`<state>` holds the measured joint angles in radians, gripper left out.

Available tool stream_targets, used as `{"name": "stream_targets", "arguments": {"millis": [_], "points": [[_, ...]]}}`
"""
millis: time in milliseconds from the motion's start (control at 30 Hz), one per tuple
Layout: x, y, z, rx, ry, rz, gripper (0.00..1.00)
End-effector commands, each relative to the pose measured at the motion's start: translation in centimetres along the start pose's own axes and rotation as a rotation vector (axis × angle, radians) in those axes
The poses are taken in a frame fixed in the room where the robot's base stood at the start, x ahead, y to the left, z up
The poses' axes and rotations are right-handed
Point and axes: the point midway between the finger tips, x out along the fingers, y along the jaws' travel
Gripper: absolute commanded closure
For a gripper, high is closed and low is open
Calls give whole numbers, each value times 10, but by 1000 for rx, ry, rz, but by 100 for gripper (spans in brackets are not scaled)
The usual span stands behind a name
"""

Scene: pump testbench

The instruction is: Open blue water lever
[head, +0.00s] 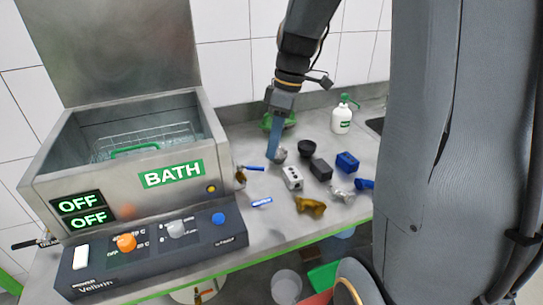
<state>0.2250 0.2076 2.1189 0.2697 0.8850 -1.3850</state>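A small blue lever (254,168) sticks out to the right from a brass-coloured valve (240,176) on the right side of the steel bath (205,130). It lies roughly level in the picture. My gripper (275,152) points down over the counter, a little to the right of the lever and apart from it in the picture. Its fingers look like one blue strip from this side, so the gap between them is hidden. A small metal part (279,156) shows at the fingertips; I cannot tell whether they touch it.
A control box (150,250) with knobs stands before the bath. A blue-and-white piece (262,202), a grey block (292,178), a dark block (321,169), a blue block (347,162) and a brass fitting (310,207) lie on the counter. A white bottle (341,120) stands behind.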

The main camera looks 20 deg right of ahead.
Motion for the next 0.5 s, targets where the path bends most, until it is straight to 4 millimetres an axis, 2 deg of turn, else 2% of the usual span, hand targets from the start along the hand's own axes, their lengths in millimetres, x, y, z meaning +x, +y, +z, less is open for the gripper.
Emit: {"name": "stream_targets", "arguments": {"millis": [133, 300, 500], "points": [[-4, 7, 1, -17, 130, -69, 71], [-9, 12, 0, -34, 203, -89, 71], [10, 10, -1, -31, 208, -93, 71]]}}
